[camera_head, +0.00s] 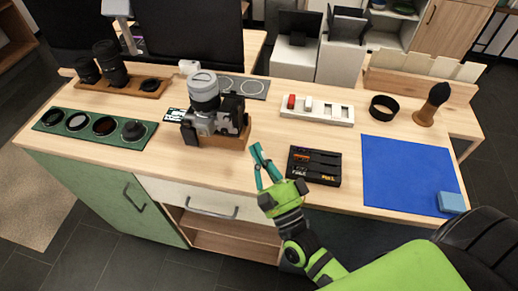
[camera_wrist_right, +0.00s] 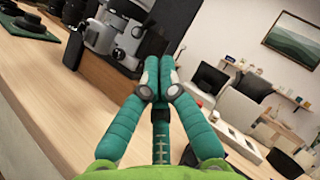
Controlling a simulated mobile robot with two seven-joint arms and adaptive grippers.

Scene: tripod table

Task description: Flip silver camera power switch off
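The silver camera (camera_head: 205,122), with a large silver lens (camera_head: 203,86), sits on a small wooden stand (camera_head: 236,139) near the table's middle. In the right wrist view the camera (camera_wrist_right: 124,35) is beyond the fingertips, to the upper left. Its power switch is too small to make out. My right gripper (camera_head: 257,150) is right of the camera and nearer the table's front edge, apart from it. In the right wrist view its teal fingertips (camera_wrist_right: 160,75) meet, with nothing seen between them. My left gripper is not in view.
A black battery tray (camera_head: 314,180) lies right of my gripper, with a blue mat (camera_head: 400,175) beyond. A white card holder (camera_head: 327,115) is behind. A green filter tray (camera_head: 118,139) and lens tray (camera_head: 150,92) are left. Bare wood lies between camera and battery tray.

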